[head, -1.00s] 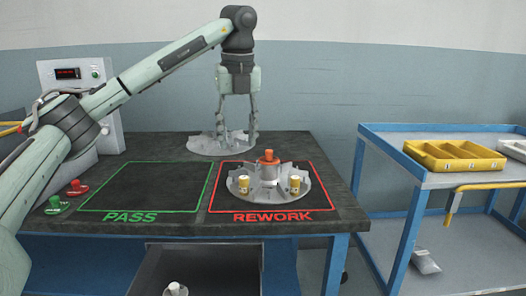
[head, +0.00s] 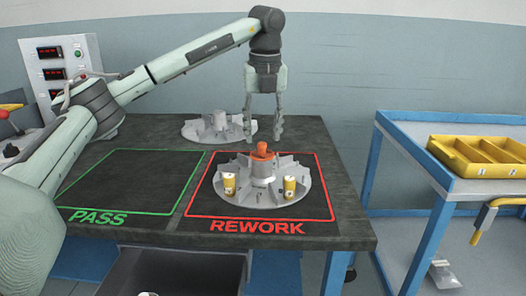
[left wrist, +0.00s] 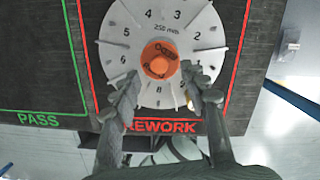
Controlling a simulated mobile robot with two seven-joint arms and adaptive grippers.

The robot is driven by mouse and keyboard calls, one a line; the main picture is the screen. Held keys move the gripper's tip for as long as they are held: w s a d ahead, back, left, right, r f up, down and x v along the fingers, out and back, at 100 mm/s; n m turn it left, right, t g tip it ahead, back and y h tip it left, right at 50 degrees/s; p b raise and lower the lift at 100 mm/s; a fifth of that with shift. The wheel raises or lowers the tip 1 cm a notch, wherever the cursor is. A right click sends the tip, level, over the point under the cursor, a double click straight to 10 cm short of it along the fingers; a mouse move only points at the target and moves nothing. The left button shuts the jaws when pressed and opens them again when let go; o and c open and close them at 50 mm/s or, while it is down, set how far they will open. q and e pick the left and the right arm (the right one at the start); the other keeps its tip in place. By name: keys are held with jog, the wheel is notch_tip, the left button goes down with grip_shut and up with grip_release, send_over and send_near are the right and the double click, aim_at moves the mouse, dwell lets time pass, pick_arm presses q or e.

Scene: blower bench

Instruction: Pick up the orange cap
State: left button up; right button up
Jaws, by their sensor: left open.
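The orange cap (head: 262,150) sits on the hub of a grey finned impeller (head: 262,198) inside the red REWORK outline. In the left wrist view the cap (left wrist: 160,58) shows from above, on the numbered impeller disc (left wrist: 118,33) marked 250 mm. My left gripper (head: 264,138) points down with its fingers apart, above and seemingly behind the cap in the head view. In the left wrist view the left gripper (left wrist: 158,85) has its fingertips on either side, a little below the cap. Nothing is between them. My right gripper is not in view.
Two yellow cylinders (head: 229,184) (head: 290,187) stand on the impeller. Another grey impeller (head: 190,130) lies at the back of the bench. The green PASS area (head: 130,180) is empty. A yellow tray (head: 480,160) sits on a blue-framed cart at right.

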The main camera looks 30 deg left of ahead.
aim_at(262, 143)
pick_arm(q)
jog(key=f, duration=0.3)
jog(key=shift+w+a+f, duration=0.15)
jog(key=shift+w+a, duration=0.15)
grip_shut()
